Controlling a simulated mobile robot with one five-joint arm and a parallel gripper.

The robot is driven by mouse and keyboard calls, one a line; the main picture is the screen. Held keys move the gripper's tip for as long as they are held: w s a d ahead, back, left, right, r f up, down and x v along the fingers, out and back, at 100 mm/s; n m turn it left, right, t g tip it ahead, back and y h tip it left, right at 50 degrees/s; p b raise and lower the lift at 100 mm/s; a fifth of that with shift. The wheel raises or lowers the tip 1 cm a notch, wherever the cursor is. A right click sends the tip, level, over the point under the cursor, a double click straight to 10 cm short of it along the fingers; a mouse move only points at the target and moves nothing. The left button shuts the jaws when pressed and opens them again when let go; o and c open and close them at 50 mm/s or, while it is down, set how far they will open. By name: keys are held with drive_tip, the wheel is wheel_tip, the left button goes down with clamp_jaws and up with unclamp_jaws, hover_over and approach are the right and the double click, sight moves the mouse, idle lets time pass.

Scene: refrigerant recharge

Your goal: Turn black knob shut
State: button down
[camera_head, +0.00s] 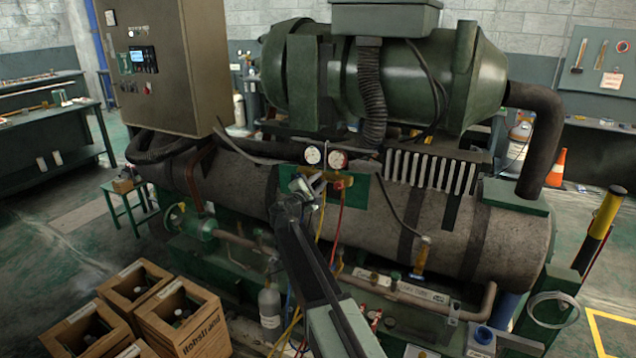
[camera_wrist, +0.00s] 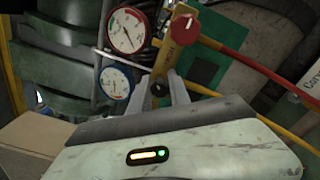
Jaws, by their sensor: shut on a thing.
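The black knob (camera_wrist: 158,89) shows in the wrist view between my two grey fingers, on the brass manifold (camera_wrist: 164,62). My gripper (camera_wrist: 160,84) is shut on it, and the fingers partly cover it. In the head view my gripper (camera_head: 312,183) reaches the manifold just below the gauges, and the black knob is hidden there. A red knob (camera_wrist: 185,27) sits at the other end of the manifold. The red-rimmed gauge (camera_wrist: 126,30) and the blue-rimmed gauge (camera_wrist: 115,81) are to the left of the fingers.
Red and yellow hoses (camera_wrist: 232,50) run from the manifold, close to my gripper. The large chiller barrel (camera_head: 480,230) stands behind it. Wooden crates (camera_head: 185,318) stand at lower left, and a grey cylinder (camera_head: 269,308) stands below the manifold. Open floor lies at left.

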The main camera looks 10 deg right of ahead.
drive_tip(key=m, duration=0.4)
drive_tip(key=shift+a+m, duration=0.1)
drive_tip(key=shift+m, duration=2.5)
drive_tip(key=c, duration=1.2)
unclamp_jaws()
drive_tip(key=shift+f, duration=0.1)
drive_tip(key=v, duration=0.7)
drive_tip(key=shift+s+a, duration=0.25)
drive_tip(key=shift+s, duration=0.05)
